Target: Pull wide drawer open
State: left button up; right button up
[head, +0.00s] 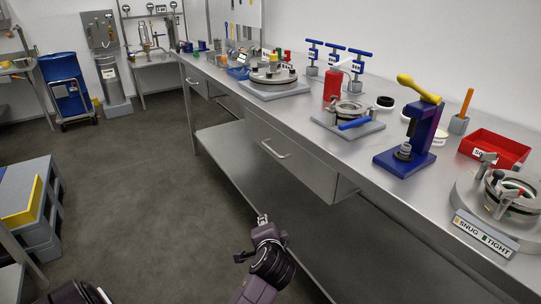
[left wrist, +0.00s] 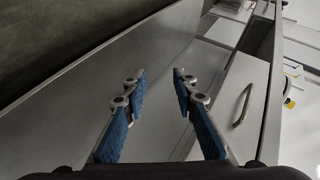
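The wide drawer (head: 305,168) hangs under the front edge of the steel bench and looks closed. Its front carries a bar handle (head: 274,152). In the left wrist view the drawer front (left wrist: 228,98) and handle (left wrist: 244,106) lie to the right of my fingers. My left gripper (head: 262,224) is low in front of the bench, below the handle and apart from it. In the left wrist view my left gripper (left wrist: 157,80) has its blue-padded fingers spread with nothing between them. My right gripper is not in view.
The bench top (head: 225,92) holds a blue press (head: 418,140), a red bin (head: 494,148) and several fixtures. A lower shelf (head: 222,145) runs beneath the drawer. A second drawer (head: 196,82) is farther left.

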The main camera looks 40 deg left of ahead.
aim_at(271, 149)
pick_arm(q)
jog(key=w+a+r+m+t+y, duration=0.1)
jog(key=w+a+r, duration=0.1)
jog(key=w+r, duration=0.2)
jog(key=w+a+r+m+y, duration=0.2)
jog(key=w+r, duration=0.2)
jog(key=r, duration=0.1)
jog(key=w+a+r+m+t+y, duration=0.1)
jog(key=w+a+r, duration=0.1)
jog(key=w+r, duration=0.3)
jog(key=shift+a+r+m+t+y, duration=0.15)
jog(key=shift+a+m+t+y, duration=0.15)
jog(key=shift+a+m+y, duration=0.1)
jog(key=b+x, duration=0.1)
jog(key=x, duration=0.4)
jog(key=shift+w+a, duration=0.15)
jog(key=shift+a, duration=0.15)
jog(key=shift+x, duration=0.75)
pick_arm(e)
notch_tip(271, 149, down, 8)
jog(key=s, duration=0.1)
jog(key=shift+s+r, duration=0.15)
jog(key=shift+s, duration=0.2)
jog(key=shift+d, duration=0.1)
pick_arm(q)
grip_shut()
